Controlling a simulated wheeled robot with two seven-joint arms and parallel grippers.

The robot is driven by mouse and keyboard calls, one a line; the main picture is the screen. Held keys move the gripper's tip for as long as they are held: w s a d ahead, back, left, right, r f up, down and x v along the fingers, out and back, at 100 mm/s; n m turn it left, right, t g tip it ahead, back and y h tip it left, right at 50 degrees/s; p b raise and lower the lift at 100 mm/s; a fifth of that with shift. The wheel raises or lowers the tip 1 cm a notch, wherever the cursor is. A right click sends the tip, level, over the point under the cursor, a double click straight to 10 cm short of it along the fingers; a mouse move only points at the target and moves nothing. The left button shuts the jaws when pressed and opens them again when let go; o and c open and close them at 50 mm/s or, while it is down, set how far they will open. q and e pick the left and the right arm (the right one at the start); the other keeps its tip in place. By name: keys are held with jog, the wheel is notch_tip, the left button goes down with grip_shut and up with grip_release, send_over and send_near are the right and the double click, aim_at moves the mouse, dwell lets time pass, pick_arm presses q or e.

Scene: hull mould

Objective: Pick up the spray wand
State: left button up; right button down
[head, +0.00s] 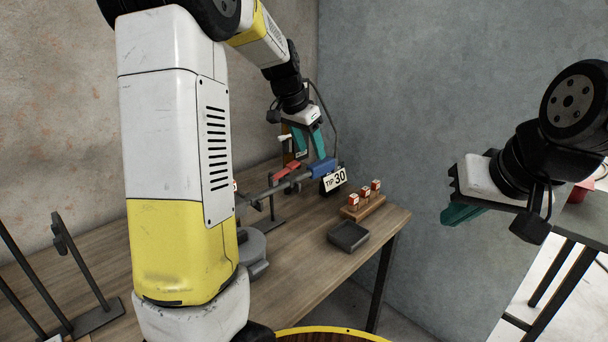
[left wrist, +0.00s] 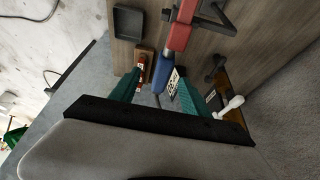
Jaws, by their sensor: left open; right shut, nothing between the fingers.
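The spray wand lies level across a dark stand on the wooden bench, with a blue grip (head: 322,168), a red part (head: 287,170) and a grey rod. In the head view my left gripper (head: 310,152) is open, fingers pointing down just above the blue grip. In the left wrist view the wand's blue section (left wrist: 162,74) shows between the two teal fingers of that gripper (left wrist: 158,88); whether they touch it I cannot tell. My left arm hides part of the rod. My right gripper (head: 462,213) is shut and empty, off to the right away from the bench.
A "TIP 30" card (head: 335,179) stands close by the blue grip. A wooden block (head: 364,208) with several red-and-white pieces and a dark tray (head: 348,236) sit near the bench's right end. Empty black stands (head: 98,315) are at the left. A grey wall is behind.

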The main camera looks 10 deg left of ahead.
aim_at(316, 164)
pick_arm(q)
jog(key=shift+w+d+f, duration=0.1)
jog(key=shift+w+f, duration=0.1)
jog(key=shift+w, duration=0.2)
jog(key=shift+w+d+f, duration=0.1)
jog(key=shift+w+f, duration=0.1)
jog(key=shift+f, duration=0.15)
jog(key=x, duration=0.6)
jog(key=shift+w+a+f, duration=0.2)
jog(key=shift+f, duration=0.25)
jog(key=shift+r, duration=0.1)
grip_shut()
